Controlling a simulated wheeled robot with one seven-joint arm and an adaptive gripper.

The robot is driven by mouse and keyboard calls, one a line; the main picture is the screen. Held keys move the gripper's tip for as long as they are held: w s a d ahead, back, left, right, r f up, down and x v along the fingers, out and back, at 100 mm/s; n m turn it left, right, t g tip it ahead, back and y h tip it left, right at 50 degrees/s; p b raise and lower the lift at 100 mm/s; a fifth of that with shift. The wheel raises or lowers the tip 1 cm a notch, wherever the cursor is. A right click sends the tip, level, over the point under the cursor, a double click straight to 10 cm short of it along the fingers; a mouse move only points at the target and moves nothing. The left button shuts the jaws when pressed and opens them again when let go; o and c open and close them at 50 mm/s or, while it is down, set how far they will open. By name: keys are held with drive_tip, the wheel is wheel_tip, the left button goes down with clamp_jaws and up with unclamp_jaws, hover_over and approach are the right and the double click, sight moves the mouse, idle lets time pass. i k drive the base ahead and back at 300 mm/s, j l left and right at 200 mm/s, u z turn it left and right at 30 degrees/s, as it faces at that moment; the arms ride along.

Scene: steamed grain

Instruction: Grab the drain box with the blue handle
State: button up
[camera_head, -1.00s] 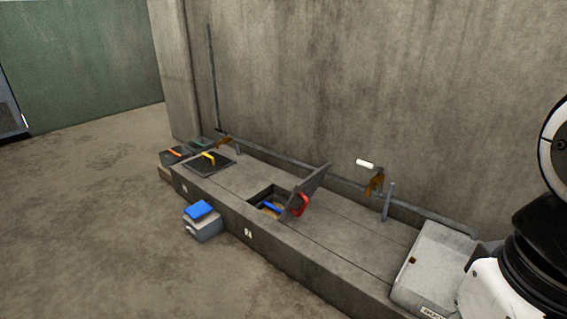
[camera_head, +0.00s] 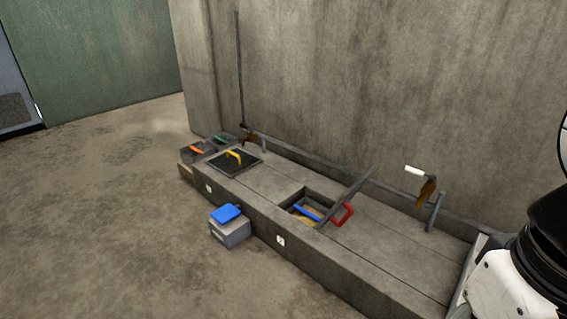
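A blue handle (camera_head: 307,213) shows inside a square opening in the top of the long grey bench. The drain box (camera_head: 300,218) it seems to belong to sits down in that opening with tan contents; most of it is hidden by the opening's walls. A dark lid with a red handle (camera_head: 345,213) stands tilted open at the right side of the opening. Part of my white and black arm shows at the right edge. My gripper is not in view.
A grey box with a blue top (camera_head: 230,228) stands on the floor before the bench. A dark lid with a yellow handle (camera_head: 234,156) lies shut farther left. Boxes with orange (camera_head: 196,149) and green handles stand at the far end. A pipe with a white-handled lever (camera_head: 415,170) runs behind. Floor at left is clear.

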sight(307, 219)
drive_tip(key=i+j, duration=0.1)
drive_tip(key=j+z, duration=0.1)
drive_tip(key=z, duration=0.4)
drive_tip(key=i+j+z, duration=0.25)
drive_tip(key=j+z, duration=0.25)
drive_tip(key=j, duration=0.2)
drive_tip(key=i+j+z, duration=0.2)
drive_tip(key=j, duration=0.2)
drive_tip(key=i+j+z, duration=0.1)
drive_tip(key=j, duration=0.95)
drive_tip(key=i+j+z, duration=0.1)
drive_tip(key=j, duration=0.95)
drive_tip(key=i+j+z, duration=0.1)
drive_tip(key=j, duration=1)
